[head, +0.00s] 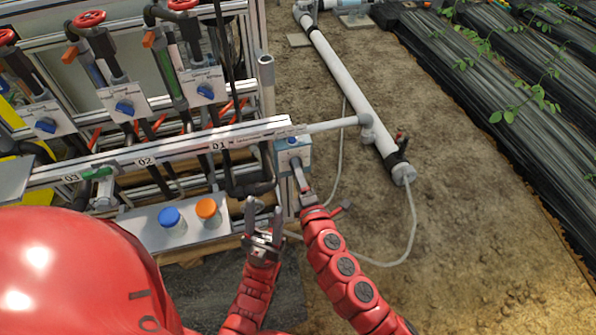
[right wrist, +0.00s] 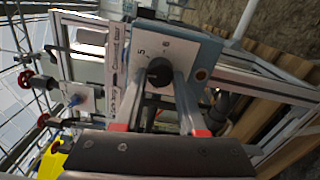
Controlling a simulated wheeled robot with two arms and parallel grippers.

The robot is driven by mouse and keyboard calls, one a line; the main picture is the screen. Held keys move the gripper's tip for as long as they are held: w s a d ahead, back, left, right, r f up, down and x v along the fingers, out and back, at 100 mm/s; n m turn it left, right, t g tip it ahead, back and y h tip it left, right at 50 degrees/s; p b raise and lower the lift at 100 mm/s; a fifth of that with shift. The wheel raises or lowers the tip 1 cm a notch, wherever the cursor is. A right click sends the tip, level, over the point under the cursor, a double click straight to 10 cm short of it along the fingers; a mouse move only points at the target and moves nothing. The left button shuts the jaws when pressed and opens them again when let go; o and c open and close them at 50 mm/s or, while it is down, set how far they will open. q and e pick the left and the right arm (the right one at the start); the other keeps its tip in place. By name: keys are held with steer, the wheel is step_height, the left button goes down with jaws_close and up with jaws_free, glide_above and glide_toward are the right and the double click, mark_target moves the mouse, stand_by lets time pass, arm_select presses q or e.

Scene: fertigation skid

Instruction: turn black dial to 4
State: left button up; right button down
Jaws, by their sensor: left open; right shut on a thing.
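The black dial (right wrist: 159,70) shows in the right wrist view on the pale face of a small control box (right wrist: 190,50). The figures 5 and 6 can be read on the face above the dial; other figures are hidden, and I cannot make out a pointer. My right gripper (right wrist: 158,84) is shut on the dial, one finger on each side. In the head view the box (head: 293,143) is at the end of the white rail, with my right gripper (head: 297,170) against it, hiding the dial. My left gripper (head: 263,222) is open and empty, lower and to the left.
A grey panel (head: 145,235) with a blue cap (head: 170,217) and an orange cap (head: 207,209) lies left of my left gripper. A white pipe (head: 340,72) and a thin hose (head: 412,230) lie on bare soil at the right.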

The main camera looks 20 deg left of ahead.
steer(key=shift+s+f+n, duration=0.1)
steer(key=shift+n, duration=2.1)
steer(key=shift+c, duration=2.4)
jaws_free()
steer(key=v, duration=1.7)
steer(key=shift+p, duration=0.35)
steer(key=shift+s+d, duration=0.1)
steer(key=shift+d, duration=0.05)
